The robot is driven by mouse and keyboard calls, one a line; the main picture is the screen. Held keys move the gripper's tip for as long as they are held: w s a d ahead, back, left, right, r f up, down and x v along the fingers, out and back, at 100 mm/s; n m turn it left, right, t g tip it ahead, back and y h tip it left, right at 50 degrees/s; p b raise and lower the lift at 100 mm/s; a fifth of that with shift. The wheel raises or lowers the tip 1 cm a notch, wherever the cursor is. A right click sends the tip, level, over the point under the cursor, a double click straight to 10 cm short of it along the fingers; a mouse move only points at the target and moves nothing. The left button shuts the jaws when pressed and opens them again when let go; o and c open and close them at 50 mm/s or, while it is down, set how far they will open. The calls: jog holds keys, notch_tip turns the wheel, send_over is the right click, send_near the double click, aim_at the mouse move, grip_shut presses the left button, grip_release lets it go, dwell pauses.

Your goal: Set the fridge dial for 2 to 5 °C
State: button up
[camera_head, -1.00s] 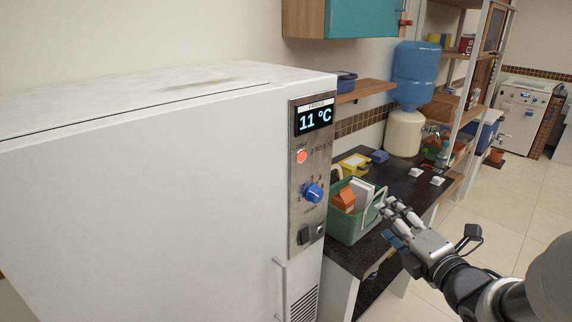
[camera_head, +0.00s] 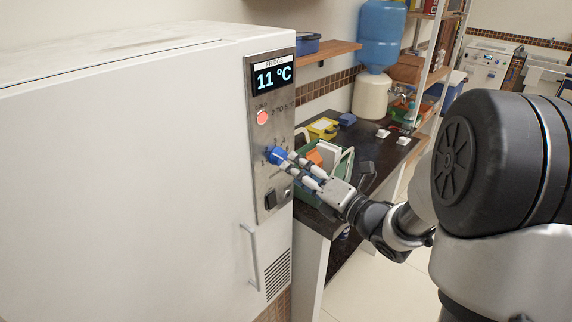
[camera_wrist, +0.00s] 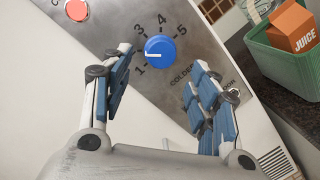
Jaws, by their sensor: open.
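The fridge (camera_head: 130,150) stands at the left with a steel control panel (camera_head: 262,215). Its display (camera_head: 273,76) reads 11 °C. The blue dial (camera_head: 275,155) is below the red lamp and a "2 TO 5 °C" label. In the wrist view, the dial (camera_wrist: 160,48) has a white pointer line aimed left, near the low numbers of its 1 to 5 scale. My gripper (camera_head: 293,170) is open and empty, its fingertips close to the dial. In the wrist view, the fingers (camera_wrist: 162,72) are spread to either side, just below the dial; contact cannot be told.
A red lamp (camera_head: 262,118) glows on the panel. A black switch (camera_head: 270,200) and door handle (camera_head: 250,255) are below the dial. A green basket (camera_head: 345,160) with a juice carton (camera_wrist: 292,27) stands on the dark counter (camera_head: 375,155) right of the fridge.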

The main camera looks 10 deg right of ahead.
aim_at(282, 160)
jog(key=x, duration=0.5)
jog(key=shift+w, duration=0.15)
jog(key=shift+c, duration=0.5)
jog(key=c, duration=1)
